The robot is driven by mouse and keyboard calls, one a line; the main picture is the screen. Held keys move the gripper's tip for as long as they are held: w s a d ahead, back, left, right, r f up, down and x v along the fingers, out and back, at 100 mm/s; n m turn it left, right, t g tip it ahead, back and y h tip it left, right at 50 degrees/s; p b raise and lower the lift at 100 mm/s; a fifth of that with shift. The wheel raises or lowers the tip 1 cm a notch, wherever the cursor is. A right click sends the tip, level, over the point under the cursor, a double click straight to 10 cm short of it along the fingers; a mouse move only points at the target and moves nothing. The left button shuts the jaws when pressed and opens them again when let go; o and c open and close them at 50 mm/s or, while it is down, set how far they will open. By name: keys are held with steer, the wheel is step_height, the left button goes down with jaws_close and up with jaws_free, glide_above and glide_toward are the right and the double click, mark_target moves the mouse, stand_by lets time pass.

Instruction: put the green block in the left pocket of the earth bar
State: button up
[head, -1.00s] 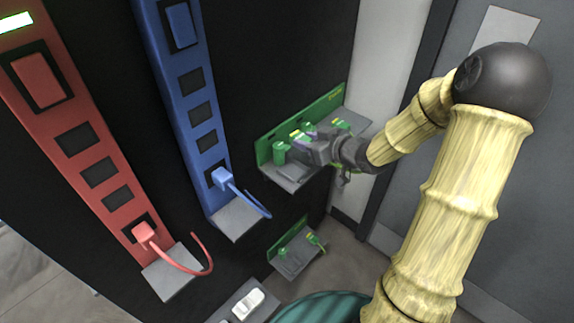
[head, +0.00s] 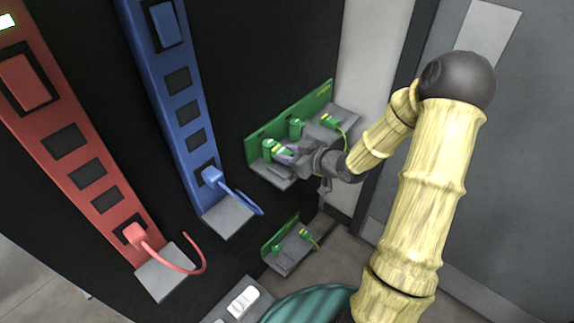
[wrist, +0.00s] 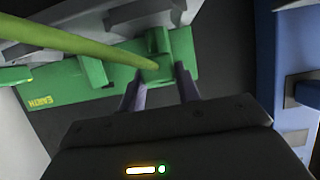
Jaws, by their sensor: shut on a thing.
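The green earth bar (head: 290,108) is fixed to the dark cabinet above a grey ledge; its lettered face (wrist: 62,85) also shows in the wrist view. My gripper (head: 283,154) is shut on the green block (head: 270,148), which has yellow stripes, at the left end of the bar in the head view. In the wrist view my two purple fingers (wrist: 160,86) reach against the bar, and a green-yellow cable crosses in front. Fingers and cable hide much of the block, so I cannot tell whether it is seated in the left pocket.
A green upright part (head: 297,129) stands mid-bar, and a second green block with a cable (head: 330,121) is at the right. A blue bar (head: 182,100) and a red bar (head: 75,150) stand left. A smaller green bar (head: 283,238) is below.

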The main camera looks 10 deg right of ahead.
steer(key=shift+f, duration=1.85)
steer(key=shift+f+b, duration=0.1)
steer(key=shift+b, duration=0.2)
steer(key=shift+f, duration=0.15)
steer(key=o, duration=1)
steer(key=shift+r, duration=0.35)
steer(key=p+v, duration=0.1)
steer(key=v, duration=1.1)
steer(key=shift+f, duration=0.2)
